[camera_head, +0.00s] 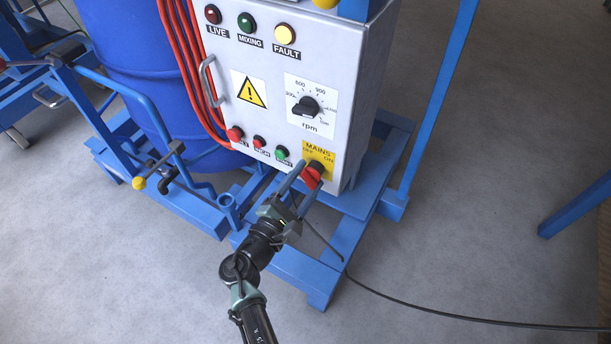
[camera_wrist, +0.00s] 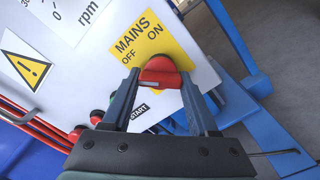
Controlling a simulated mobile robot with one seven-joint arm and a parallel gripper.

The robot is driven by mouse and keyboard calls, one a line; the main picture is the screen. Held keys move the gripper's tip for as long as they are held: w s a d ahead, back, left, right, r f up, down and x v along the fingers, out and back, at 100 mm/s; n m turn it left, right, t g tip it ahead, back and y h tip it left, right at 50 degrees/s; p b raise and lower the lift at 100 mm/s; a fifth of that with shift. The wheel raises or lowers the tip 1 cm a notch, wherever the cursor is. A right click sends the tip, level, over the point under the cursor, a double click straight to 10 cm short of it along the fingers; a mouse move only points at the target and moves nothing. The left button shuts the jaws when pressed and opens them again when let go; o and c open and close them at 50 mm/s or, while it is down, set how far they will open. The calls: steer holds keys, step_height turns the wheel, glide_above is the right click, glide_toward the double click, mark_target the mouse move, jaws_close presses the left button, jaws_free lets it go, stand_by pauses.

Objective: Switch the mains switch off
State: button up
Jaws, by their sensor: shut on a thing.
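The mains switch is a red rotary handle (camera_head: 313,174) on a yellow plate (camera_head: 326,157) marked MAINS, OFF and ON, at the lower right of the grey control box (camera_head: 335,55). In the wrist view the red handle (camera_wrist: 160,72) sits between my two fingers, its long side lying roughly across from one finger to the other. My gripper (camera_head: 302,184) reaches up to it from below and is shut on the handle. The fingers (camera_wrist: 160,88) hide part of the handle's ends. Which mark the handle points to is not clear.
Red, red and green push buttons (camera_head: 259,142) sit left of the switch. An rpm knob (camera_head: 306,106) and three lamps (camera_head: 247,23) are above. Blue frame bars (camera_head: 430,100) stand at the right. A black cable (camera_head: 430,313) crosses the open floor.

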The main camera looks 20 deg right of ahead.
steer(key=shift+f, duration=0.1)
stand_by(0.3)
steer(key=o, duration=1.4)
steer(key=p+v, duration=0.3)
steer(key=v, duration=1)
